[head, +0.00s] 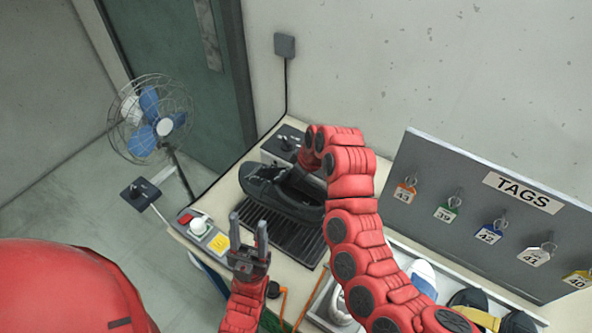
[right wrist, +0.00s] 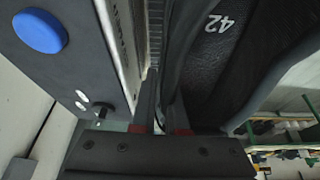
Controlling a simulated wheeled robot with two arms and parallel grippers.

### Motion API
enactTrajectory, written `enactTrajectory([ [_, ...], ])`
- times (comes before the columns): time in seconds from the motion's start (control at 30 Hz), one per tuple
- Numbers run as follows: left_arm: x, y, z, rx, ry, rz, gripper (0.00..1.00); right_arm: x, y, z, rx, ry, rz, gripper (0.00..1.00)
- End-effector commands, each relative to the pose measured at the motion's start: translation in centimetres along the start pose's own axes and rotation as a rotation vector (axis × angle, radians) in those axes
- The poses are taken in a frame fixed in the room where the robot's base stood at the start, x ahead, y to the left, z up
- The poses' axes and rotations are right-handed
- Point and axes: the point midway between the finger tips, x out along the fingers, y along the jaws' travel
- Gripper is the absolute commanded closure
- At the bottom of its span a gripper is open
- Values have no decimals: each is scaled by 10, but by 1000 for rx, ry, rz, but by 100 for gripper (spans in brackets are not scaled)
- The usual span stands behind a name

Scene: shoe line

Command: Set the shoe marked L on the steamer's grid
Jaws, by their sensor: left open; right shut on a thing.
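A black shoe (head: 282,198) lies lengthwise over the steamer's dark ribbed grid (head: 297,238) in the head view. I cannot tell whether its sole touches the bars. My right gripper (right wrist: 160,105) is shut on the shoe's upper edge; in the head view my arm hides its fingers. The right wrist view shows the shoe's dark inside (right wrist: 225,70) with the number 42. No L mark is visible. The steamer's grey housing (head: 275,149) stands behind the shoe. My left gripper (head: 250,238) is open and empty, in front of the grid's left side.
A control box (head: 203,232) with red and white buttons sits at the table's left edge. A TAGS board (head: 470,215) with numbered tags stands at the right. A tray with other shoes (head: 425,275) lies before it. A fan (head: 150,118) stands left of the table.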

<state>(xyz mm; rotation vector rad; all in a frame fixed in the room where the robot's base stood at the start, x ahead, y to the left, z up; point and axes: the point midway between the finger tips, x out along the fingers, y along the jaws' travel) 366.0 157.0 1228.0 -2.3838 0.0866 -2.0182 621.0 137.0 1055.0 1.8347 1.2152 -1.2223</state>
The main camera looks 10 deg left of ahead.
Motion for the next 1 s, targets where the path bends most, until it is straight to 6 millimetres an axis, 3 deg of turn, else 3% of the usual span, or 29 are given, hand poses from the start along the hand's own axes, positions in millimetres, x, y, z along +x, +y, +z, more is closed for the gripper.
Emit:
enactTrajectory([
  [0.57,-8,0,2,0,0,0,50,59,0,25,2,0,0,100],
  [1.0,-37,2,6,0,0,0,50,103,0,43,1,0,0,100],
])
